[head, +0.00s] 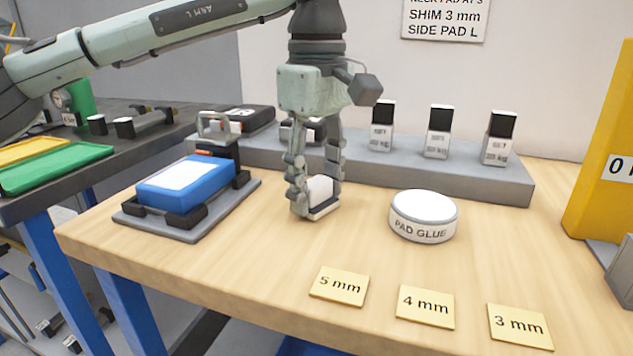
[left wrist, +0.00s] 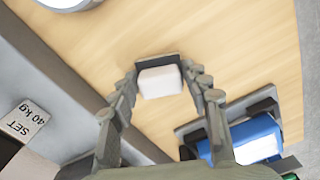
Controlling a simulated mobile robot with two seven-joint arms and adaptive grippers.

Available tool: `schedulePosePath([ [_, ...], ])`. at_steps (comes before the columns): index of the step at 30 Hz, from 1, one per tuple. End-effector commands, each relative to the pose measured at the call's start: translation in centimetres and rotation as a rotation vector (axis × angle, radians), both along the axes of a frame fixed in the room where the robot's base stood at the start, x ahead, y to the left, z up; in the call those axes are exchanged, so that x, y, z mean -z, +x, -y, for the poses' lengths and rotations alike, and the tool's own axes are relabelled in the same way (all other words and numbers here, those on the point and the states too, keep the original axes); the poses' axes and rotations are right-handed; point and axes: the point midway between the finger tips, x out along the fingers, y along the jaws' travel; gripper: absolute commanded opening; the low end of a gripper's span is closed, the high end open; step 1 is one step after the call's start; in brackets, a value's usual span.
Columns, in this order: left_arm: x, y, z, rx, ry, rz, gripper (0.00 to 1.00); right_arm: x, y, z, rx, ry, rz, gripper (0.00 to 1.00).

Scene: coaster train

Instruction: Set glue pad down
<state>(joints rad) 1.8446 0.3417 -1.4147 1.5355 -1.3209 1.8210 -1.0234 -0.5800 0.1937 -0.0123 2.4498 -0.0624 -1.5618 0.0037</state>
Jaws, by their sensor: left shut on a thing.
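My left gripper (head: 316,194) points straight down over the wooden table and is shut on a small white block-like pad (head: 321,188) with a dark strip along one edge. The pad is at or just above the tabletop; I cannot tell whether it touches. In the left wrist view the white pad (left wrist: 160,83) sits between the two fingertips (left wrist: 158,76). A round white tin marked PAD GLUE (head: 423,216) stands on the table to the right of the gripper, apart from it. My right gripper is not in view.
A blue block (head: 186,181) sits on a grey fixture left of the gripper. Behind is a grey ledge (head: 460,178) with several dark-topped blocks. Yellow 5 mm (head: 339,287), 4 mm (head: 426,307) and 3 mm (head: 520,326) cards lie in front.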

Motion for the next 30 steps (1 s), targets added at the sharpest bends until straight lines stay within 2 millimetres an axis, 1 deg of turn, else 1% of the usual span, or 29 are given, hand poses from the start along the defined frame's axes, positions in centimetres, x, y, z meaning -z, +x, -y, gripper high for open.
schedulePosePath([
  [1, 0.2, 0.0, 0.0, 0.000, 0.000, 0.000, 0.24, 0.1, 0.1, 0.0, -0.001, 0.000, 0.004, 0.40],
  [2, 0.2, 0.0, 0.0, 0.000, 0.000, 0.000, 0.49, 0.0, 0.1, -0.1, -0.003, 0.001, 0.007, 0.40],
  [6, 0.1, 0.0, 0.0, 0.000, 0.000, 0.000, 0.67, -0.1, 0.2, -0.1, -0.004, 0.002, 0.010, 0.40],
  [14, 0.1, 0.0, 0.0, 0.000, 0.000, 0.000, 0.68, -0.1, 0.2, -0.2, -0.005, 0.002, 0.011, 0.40],
  [17, -0.3, 0.0, 0.0, 0.000, 0.001, 0.001, 0.68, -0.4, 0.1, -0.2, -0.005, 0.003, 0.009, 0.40],
  [19, -0.9, 0.0, 0.0, 0.000, 0.000, 0.001, 0.68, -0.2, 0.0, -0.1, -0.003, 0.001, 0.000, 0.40],
  [23, -3.2, 0.0, 0.1, 0.000, -0.001, 0.002, 0.68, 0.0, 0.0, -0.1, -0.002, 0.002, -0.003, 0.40],
  [25, -4.9, 0.0, 0.1, 0.000, -0.001, 0.003, 0.68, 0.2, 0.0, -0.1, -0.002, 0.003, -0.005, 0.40],
  [30, -8.5, 0.0, 0.1, -0.001, -0.001, 0.002, 0.68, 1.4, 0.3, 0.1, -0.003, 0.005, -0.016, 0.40],
])
